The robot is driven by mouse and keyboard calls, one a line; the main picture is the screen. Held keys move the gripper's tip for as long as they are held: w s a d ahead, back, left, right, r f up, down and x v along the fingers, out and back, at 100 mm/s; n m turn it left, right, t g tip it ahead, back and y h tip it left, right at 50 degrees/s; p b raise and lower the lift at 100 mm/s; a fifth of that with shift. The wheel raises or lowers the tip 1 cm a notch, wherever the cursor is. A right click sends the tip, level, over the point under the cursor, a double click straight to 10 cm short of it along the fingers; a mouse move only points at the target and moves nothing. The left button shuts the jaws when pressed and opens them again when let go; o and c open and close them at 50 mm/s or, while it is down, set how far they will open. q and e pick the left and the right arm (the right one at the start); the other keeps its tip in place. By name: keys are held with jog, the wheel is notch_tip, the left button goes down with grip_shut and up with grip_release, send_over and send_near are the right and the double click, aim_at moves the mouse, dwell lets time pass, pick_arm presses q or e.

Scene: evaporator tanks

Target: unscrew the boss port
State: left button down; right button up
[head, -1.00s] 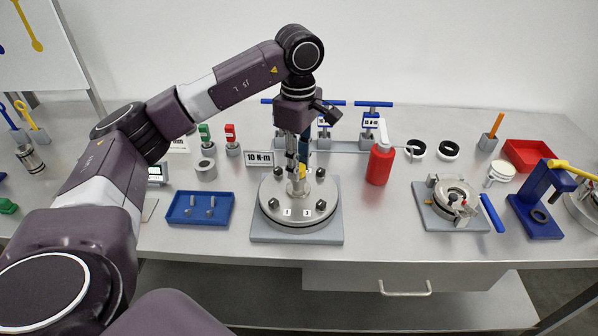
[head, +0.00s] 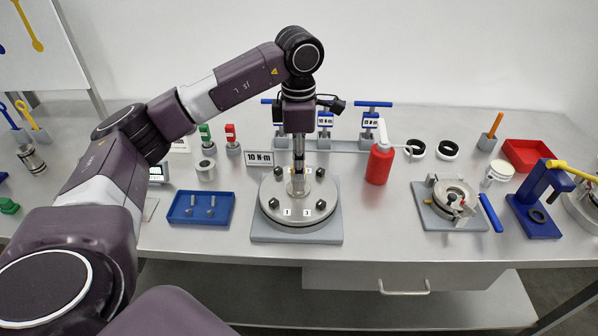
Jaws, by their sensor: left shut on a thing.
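The boss port (head: 297,188) stands upright at the centre of a round steel flange (head: 284,221) with several dark bolts and numbered labels. The flange lies on a grey square base (head: 262,234) in the middle of the bench. My left gripper (head: 298,178) points straight down over the flange centre and is shut on the boss port. The fingers hide the upper part of the port, and its thread is not visible. My right gripper is not in view.
A red bottle (head: 379,165) stands close on the right. Blue T-handled tools (head: 373,105) stand in a rack behind. A clamp fixture (head: 428,207) sits further right.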

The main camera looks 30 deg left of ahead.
pick_arm(q)
jog(key=n, duration=0.4)
jog(key=n+p, duration=0.1)
jog(key=n, duration=0.4)
dwell(0.4)
jog(key=c, duration=1.9)
grip_release()
